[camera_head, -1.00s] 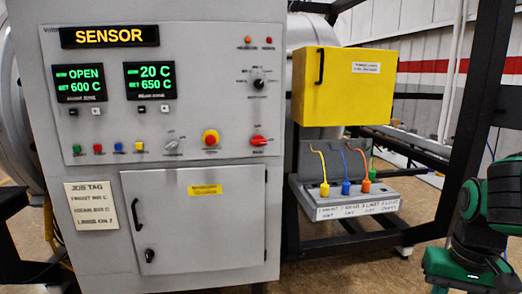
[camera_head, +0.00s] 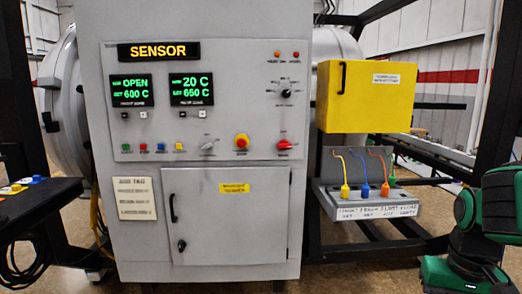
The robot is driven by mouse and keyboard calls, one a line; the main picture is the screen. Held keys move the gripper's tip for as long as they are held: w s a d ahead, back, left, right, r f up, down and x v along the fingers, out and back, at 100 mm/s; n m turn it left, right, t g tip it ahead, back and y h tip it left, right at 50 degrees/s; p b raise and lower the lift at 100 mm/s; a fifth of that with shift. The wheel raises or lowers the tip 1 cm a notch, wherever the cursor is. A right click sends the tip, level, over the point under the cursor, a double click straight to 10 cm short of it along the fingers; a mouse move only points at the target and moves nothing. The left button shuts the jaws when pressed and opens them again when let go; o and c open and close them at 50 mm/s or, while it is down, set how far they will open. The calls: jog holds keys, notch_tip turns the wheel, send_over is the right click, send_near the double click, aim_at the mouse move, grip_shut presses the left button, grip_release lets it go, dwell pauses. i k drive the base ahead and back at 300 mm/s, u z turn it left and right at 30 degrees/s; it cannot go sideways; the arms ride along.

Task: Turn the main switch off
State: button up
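The red rotary switch (camera_head: 284,144) sits at the lower right of the grey control panel (camera_head: 230,75), under a row of indicators and a black selector. Its handle looks roughly sideways; the small label below is too blurred to read. I take it for the main switch. The panel displays (camera_head: 132,90) are lit, with SENSOR in orange above them. Green and black parts of my arm (camera_head: 497,205) show at the right edge, well away from the switch. No gripper fingers can be made out.
A red emergency-stop button (camera_head: 241,141) on a yellow base is just left of the switch. A yellow box (camera_head: 366,96) and a grey rack (camera_head: 372,200) with coloured hooked leads stand to the right. A black table (camera_head: 40,199) juts in at left. A cabinet door below is shut.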

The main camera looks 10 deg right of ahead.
aim_at(283, 145)
jog(key=u, duration=0.2)
jog(key=i, duration=1.05)
jog(key=z, duration=0.45)
